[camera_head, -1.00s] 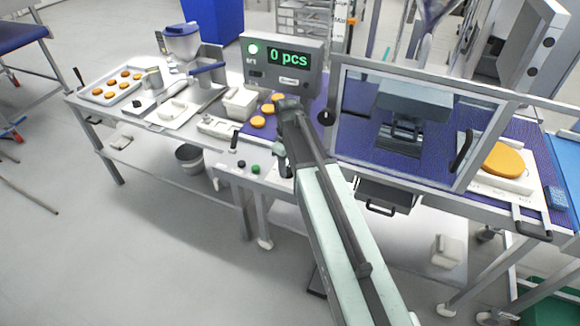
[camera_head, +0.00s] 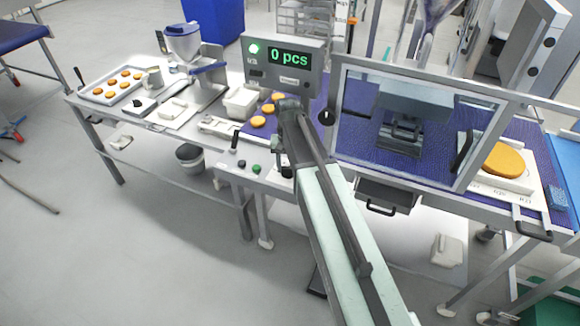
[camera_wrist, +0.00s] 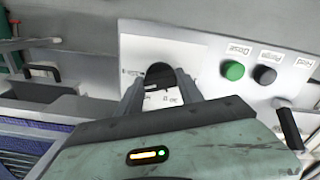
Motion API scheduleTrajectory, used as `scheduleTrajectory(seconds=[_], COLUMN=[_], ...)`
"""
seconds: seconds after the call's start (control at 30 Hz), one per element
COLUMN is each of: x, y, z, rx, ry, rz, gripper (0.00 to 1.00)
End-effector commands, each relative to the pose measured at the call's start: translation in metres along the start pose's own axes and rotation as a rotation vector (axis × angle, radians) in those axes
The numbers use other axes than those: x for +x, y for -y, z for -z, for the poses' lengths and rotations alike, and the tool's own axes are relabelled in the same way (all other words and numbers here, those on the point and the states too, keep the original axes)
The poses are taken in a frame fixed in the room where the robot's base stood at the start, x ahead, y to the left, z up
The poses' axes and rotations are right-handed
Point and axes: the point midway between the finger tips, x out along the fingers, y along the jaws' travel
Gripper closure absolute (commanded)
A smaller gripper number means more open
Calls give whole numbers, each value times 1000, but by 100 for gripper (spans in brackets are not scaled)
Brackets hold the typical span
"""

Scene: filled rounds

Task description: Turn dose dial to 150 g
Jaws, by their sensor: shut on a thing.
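The black dose dial (camera_wrist: 159,72) sits on a white panel in the wrist view. My gripper (camera_wrist: 159,84) is shut on it, with one finger on each side. Small print shows on the panel around the dial, but the scale and the dial's setting are too small to read.
A green button (camera_wrist: 232,70) and a dark button (camera_wrist: 264,75) are beside the dial, with a black lever (camera_wrist: 288,125) beyond. A display (camera_head: 288,58) reads "0 pcs". A clear guard (camera_head: 350,110) stands right of my arm.

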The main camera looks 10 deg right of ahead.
Motion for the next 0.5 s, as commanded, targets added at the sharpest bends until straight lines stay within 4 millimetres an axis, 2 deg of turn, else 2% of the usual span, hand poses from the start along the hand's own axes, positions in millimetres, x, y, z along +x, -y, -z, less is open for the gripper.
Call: scheduleTrajectory(seconds=[0.2,0.5], x=[0,0], y=[1,0], z=[1,2], rx=[169,323], ry=[-3,-4], rz=[1,1], gripper=[97,97])
